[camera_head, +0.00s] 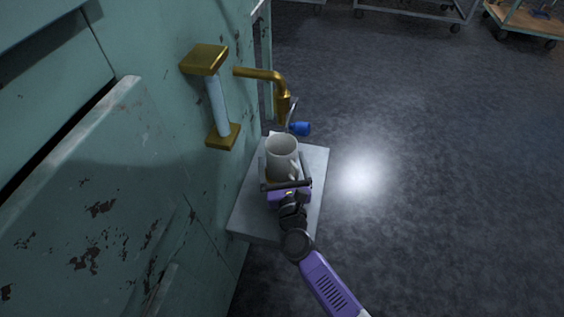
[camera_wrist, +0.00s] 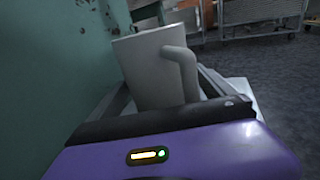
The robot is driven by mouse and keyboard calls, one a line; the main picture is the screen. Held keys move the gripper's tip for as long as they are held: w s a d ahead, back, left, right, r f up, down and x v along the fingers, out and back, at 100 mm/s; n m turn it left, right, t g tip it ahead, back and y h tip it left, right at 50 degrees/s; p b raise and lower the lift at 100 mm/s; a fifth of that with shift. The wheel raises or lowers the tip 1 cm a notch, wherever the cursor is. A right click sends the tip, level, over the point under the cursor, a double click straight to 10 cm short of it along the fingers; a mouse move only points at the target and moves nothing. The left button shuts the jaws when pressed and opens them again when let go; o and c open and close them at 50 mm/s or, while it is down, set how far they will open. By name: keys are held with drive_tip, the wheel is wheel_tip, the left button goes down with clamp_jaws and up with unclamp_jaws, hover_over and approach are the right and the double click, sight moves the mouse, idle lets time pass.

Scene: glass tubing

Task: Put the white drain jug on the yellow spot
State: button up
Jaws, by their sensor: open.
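The white drain jug (camera_head: 281,157) stands upright on a small grey shelf (camera_head: 255,209) beside the green machine, below the brass tap. Its handle faces right and toward me. In the wrist view the jug (camera_wrist: 152,73) fills the space ahead, with its handle to the right. My gripper (camera_head: 285,172) is open, with its fingers reaching along either side of the jug's lower part. I cannot tell whether they touch it.
A brass tap (camera_head: 266,76) with a blue knob (camera_head: 300,128) hangs just above and behind the jug. A sight glass (camera_head: 217,105) with brass ends is on the green machine wall (camera_head: 120,180) at left. Open dark floor (camera_head: 430,200) lies to the right. Carts stand far back.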

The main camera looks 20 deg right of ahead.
drive_tip(key=p+v, duration=0.2)
drive_tip(key=v, duration=1)
drive_tip(key=shift+r, duration=0.15)
drive_tip(key=shift+s+d, duration=0.1)
drive_tip(key=shift+s, duration=0.25)
drive_tip(key=s+n, duration=0.2)
drive_tip(key=s+d+r+n, duration=0.1)
drive_tip(key=s+n, duration=0.2)
drive_tip(key=s+d+r+n+y, duration=0.1)
drive_tip(key=s+n, duration=0.2)
drive_tip(key=shift+d+t, duration=0.15)
drive_tip(key=shift+t, duration=0.15)
drive_tip(key=s+r+n+g+y, duration=0.1)
drive_tip(key=s+r+n, duration=0.5)
drive_tip(key=s+n, duration=0.5)
drive_tip(key=s+r+n+g+y, duration=0.2)
drive_tip(key=s+r+n, duration=0.4)
drive_tip(key=s+n, duration=0.5)
drive_tip(key=n, duration=0.8)
drive_tip(key=shift+s+d+r+n, duration=0.2)
drive_tip(key=shift+s+d+n, duration=0.1)
drive_tip(key=shift+s+d, duration=0.1)
